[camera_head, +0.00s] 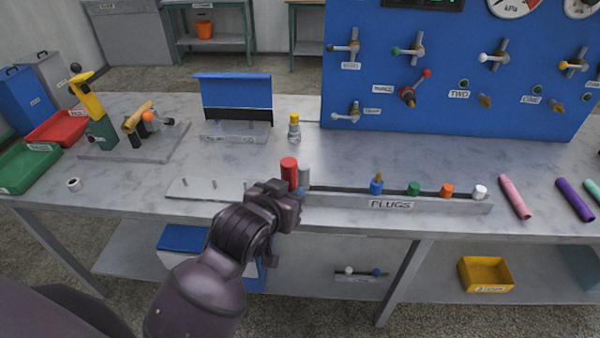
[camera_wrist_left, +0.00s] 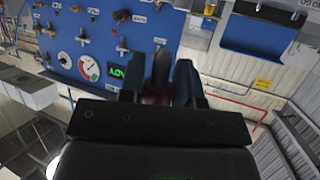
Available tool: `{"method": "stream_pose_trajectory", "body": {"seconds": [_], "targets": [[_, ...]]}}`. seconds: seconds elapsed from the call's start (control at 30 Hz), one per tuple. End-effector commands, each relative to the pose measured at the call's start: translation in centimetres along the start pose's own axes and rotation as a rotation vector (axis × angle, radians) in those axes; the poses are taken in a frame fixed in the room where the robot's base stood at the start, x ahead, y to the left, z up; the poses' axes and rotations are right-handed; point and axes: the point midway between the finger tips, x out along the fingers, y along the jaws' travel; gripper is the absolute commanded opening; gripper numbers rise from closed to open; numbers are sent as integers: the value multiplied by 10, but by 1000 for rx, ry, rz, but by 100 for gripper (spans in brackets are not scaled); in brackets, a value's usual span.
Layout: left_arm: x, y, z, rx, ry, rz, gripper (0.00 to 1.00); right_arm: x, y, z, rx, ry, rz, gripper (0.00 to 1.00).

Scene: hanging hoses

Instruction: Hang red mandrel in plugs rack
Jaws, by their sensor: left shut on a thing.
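The red mandrel (camera_head: 289,170) stands upright at the left end of the plugs rack's labelled bar, its red top showing in the head view. My left gripper (camera_head: 287,196) is shut on it; the gripper hides its lower part. In the left wrist view a dark rounded piece with a reddish base, likely the mandrel (camera_wrist_left: 158,88), sits between the fingers. The plugs rack (camera_head: 445,205) is a long grey bar with a PLUGS label, holding blue, green, orange and white plugs. I cannot tell whether the mandrel touches the rack. My right gripper is not in view.
A flat plate with short pins (camera_head: 200,193) lies left of the gripper. A yellow-capped bottle (camera_head: 294,128) and a blue-backed tray (camera_head: 236,98) stand behind. A blue valve panel (camera_head: 440,118) rises at the back. Pink (camera_head: 515,196) and purple (camera_head: 575,199) tubes lie right.

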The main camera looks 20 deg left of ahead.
Motion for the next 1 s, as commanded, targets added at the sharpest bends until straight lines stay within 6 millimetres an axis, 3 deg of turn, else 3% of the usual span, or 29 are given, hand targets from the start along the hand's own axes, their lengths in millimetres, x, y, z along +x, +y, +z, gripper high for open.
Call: {"method": "stream_pose_trajectory", "body": {"seconds": [0.6, 0.8, 1.0], "targets": [[-40, 108, -77, 204, 4, 484, 1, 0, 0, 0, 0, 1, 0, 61], [-47, 127, -89, 239, 2, 570, 1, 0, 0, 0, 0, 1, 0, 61], [-49, 133, -92, 250, -1, 597, 1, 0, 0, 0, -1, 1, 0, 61]]}}
